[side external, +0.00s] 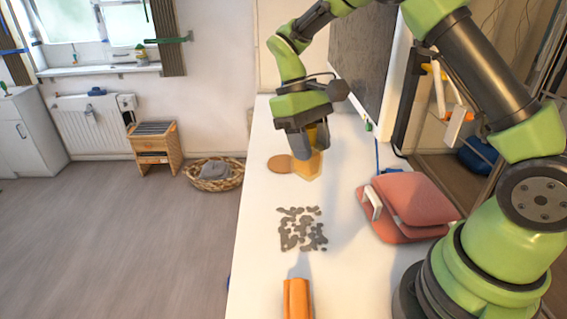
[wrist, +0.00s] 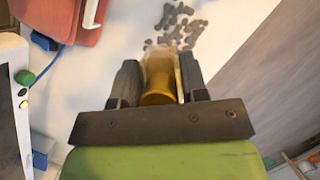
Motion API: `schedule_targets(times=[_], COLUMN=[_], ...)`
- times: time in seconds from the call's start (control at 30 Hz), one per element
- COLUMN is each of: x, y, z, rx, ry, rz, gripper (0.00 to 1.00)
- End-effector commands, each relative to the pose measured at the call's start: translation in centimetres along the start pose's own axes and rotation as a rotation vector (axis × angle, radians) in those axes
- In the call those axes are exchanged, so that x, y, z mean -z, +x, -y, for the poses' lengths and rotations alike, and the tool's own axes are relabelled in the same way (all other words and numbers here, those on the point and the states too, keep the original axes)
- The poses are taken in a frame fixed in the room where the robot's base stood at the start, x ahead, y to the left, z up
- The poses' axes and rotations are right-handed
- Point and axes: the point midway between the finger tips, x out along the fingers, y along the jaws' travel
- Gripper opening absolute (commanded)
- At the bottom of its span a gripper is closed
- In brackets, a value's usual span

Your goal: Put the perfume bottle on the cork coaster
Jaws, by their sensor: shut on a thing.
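The perfume bottle (side external: 308,167) is amber with a gold top and hangs below my gripper (side external: 306,150) in the side view. It also shows between the two dark fingers of my gripper (wrist: 160,75) in the wrist view, where the bottle (wrist: 157,66) is gripped. My gripper is shut on it. The cork coaster (side external: 278,163) is a flat brown disc on the white table, just left of the bottle in the side view. Whether the bottle's base touches the table or overlaps the coaster's edge, I cannot tell. The coaster is not visible in the wrist view.
Grey pebble-like pieces (side external: 301,229) lie on the white table (side external: 260,215) nearer the camera. A pink folded item (side external: 410,208) lies at the right, and an orange object (side external: 297,298) at the front. A dark screen (side external: 364,58) stands behind. The table's left edge is close to the coaster.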

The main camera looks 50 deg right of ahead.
Motion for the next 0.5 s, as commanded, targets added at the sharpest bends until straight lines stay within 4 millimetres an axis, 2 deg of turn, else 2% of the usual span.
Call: schedule_targets(times=[0.27,0.5], x=[3.2,7.3], y=[-1.2,-2.3], z=[-0.1,-1.6], rx=[0.230,0.431], ry=[0.550,1.032], rz=[-0.002,-0.003], gripper=[0.08,0.08])
